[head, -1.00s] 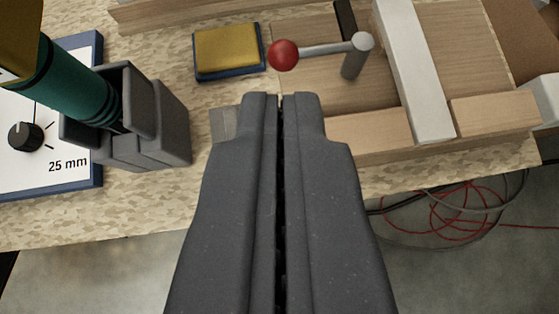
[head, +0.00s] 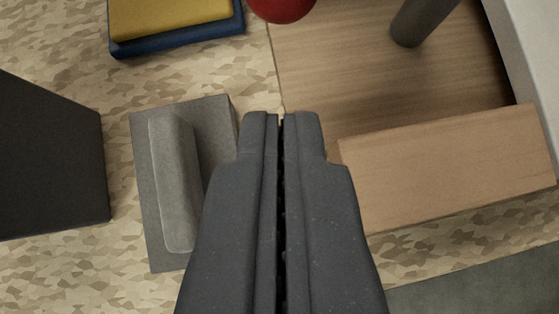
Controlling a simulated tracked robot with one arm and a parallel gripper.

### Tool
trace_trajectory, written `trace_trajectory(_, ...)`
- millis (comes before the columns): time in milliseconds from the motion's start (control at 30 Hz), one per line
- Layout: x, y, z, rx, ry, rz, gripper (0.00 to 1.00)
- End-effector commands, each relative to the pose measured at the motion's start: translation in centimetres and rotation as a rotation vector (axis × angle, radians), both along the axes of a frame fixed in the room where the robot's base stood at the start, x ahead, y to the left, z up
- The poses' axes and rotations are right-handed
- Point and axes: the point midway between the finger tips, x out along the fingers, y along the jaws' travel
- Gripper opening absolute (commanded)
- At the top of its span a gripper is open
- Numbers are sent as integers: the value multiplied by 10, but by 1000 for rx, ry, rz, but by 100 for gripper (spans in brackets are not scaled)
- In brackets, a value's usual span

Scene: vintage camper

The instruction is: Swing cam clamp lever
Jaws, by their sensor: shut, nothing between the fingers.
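The cam clamp lever's red ball knob (head: 283,6) is at the top edge of the head view, cut off by the frame. Its grey post (head: 422,18) stands on the wooden base at the upper right. The rod between knob and post is out of view. My gripper (head: 281,118) is shut and empty, with its fingertips below the knob in the picture and apart from it. The tips are over the wooden base's left edge.
A grey block with a raised bar (head: 176,180) lies just left of my gripper. A wooden block (head: 445,165) is close on the right, beside a pale bar (head: 530,50). A yellow-and-blue pad (head: 175,22) is upper left, a dark block (head: 50,160) far left.

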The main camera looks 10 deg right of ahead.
Motion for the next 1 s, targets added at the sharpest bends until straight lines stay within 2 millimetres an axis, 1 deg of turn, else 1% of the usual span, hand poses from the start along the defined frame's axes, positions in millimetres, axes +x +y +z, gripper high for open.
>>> trace_trajectory(67, 9, -2, -11, 0, 3, -1, 0)
trace_trajectory(200, 26, -5, -12, 1, -2, 0, 0)
trace_trajectory(433, 43, -8, -15, 1, -1, 1, 0)
trace_trajectory(600, 47, -9, -15, 2, -2, 1, 0)
trace_trajectory(867, 47, -10, -15, 1, -2, 0, 0)
trace_trajectory(900, 47, -5, -15, 0, -2, 1, 0)
trace_trajectory(1000, 48, -9, -16, 0, -2, -4, 0)
